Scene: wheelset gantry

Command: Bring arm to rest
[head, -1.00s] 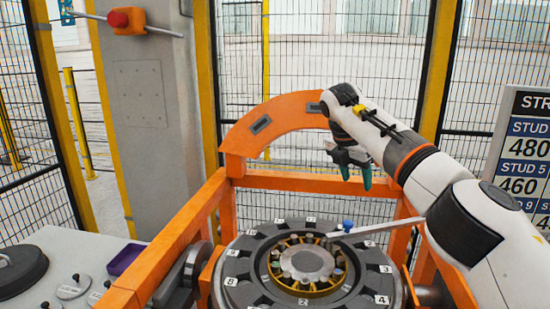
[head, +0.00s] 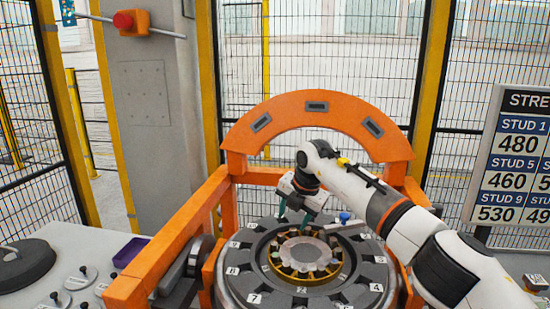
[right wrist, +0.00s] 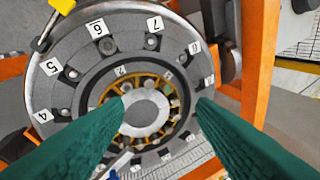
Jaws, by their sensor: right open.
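My right arm (head: 385,212) reaches in from the right in the head view. Its gripper (head: 294,212) is pointed down over the near-centre of the numbered wheel disc (head: 240,270). Its two green fingers are apart with nothing visible between them. In the right wrist view the open gripper (right wrist: 160,105) frames the hub (right wrist: 147,110) of the wheel, with space below the fingers; contact is not clear. A grey bar with a blue knob (head: 345,217) lies over the wheel's right side, partly beside my arm. My left gripper is not in view.
An orange gantry frame (head: 160,250) with an arch (head: 290,103) surrounds the wheel. A grey table (head: 80,240) with a purple tray (head: 130,252) and round dark lid stands at left. A stud value board (head: 515,160) stands at right. Mesh fencing is behind.

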